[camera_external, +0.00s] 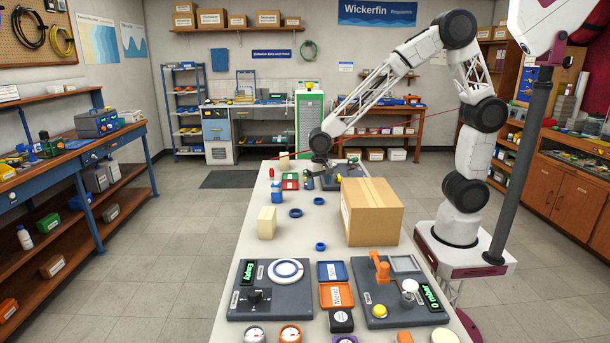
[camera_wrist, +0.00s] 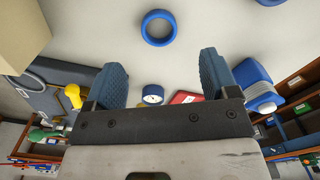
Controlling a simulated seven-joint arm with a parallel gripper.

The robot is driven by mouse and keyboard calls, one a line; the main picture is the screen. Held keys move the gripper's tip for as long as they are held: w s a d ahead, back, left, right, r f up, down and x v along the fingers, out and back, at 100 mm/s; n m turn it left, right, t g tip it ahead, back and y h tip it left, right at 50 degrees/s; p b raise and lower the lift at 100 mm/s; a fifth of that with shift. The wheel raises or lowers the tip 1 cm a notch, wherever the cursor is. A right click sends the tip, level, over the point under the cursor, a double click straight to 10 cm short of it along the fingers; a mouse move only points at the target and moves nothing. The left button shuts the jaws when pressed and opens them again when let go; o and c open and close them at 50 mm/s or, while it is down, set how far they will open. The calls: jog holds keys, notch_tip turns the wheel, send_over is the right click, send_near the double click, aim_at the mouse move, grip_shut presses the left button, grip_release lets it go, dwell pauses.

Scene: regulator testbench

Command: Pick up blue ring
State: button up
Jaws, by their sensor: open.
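Several blue rings lie flat on the pale bench: one at the left (camera_external: 295,216), one a little to its right and farther back (camera_external: 319,204), and one nearer the camera (camera_external: 320,249). In the wrist view one blue ring (camera_wrist: 145,30) lies beyond my fingertips, near the top centre, and another blue ring (camera_wrist: 270,2) is cut off by the top edge. My gripper (camera_wrist: 163,72) has its two blue fingers spread apart, with no ring between them. In the external view my gripper (camera_external: 320,168) is over the far part of the bench, beyond the rings.
A large cardboard box (camera_external: 372,213) stands right of the rings. A cream block (camera_external: 267,223) and a blue-and-white bottle (camera_external: 276,192) stand at the left; the bottle (camera_wrist: 262,97) is right of my fingers in the wrist view. Two grey panels (camera_external: 270,305) (camera_external: 405,308) occupy the near end.

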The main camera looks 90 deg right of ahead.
aim_at(319, 200)
jog(key=shift+f, duration=1.15)
jog(key=shift+d+f, duration=0.1)
jog(key=shift+f, duration=2.5)
jog(key=c, duration=1)
